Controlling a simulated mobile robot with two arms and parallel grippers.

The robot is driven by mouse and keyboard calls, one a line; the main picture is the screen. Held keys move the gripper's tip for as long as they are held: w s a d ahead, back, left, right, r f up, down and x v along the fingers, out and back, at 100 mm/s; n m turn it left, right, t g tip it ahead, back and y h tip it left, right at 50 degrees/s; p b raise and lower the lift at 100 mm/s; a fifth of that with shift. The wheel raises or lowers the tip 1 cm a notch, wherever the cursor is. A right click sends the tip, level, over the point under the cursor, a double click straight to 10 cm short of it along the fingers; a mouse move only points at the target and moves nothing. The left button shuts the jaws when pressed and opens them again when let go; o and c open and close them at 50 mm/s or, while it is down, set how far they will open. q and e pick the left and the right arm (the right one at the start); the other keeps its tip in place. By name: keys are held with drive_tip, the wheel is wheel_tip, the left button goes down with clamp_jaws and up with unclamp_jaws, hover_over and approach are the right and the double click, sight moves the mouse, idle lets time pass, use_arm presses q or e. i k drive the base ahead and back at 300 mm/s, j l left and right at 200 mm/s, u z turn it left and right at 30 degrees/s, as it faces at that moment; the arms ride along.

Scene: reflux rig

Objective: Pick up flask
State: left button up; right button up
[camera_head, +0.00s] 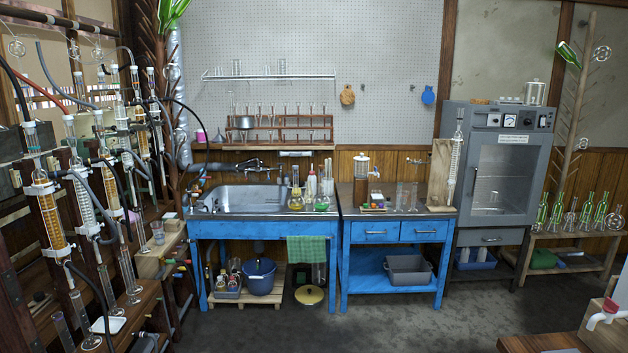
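A small flask with yellow liquid (296,201) and one with green liquid (321,203) stand upright at the right end of the sink counter. Several clear and green-tinted flasks stand on the low bench at the far right, among them a green-tinted flask (557,213) and a clear flask (615,219). Several flasks look alike, and I cannot tell which one the task means. Neither of my grippers shows in the head view.
A blue sink table (262,229) and a blue side table (395,231) stand at the back wall. Glass columns and hoses crowd the left. A grey oven cabinet (503,184) stands right. A wooden surface (540,343) edges in at bottom right. The middle floor is clear.

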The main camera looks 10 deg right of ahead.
sight(321, 202)
drive_tip(key=i+j+z, duration=0.2)
drive_tip(key=i, duration=2.6)
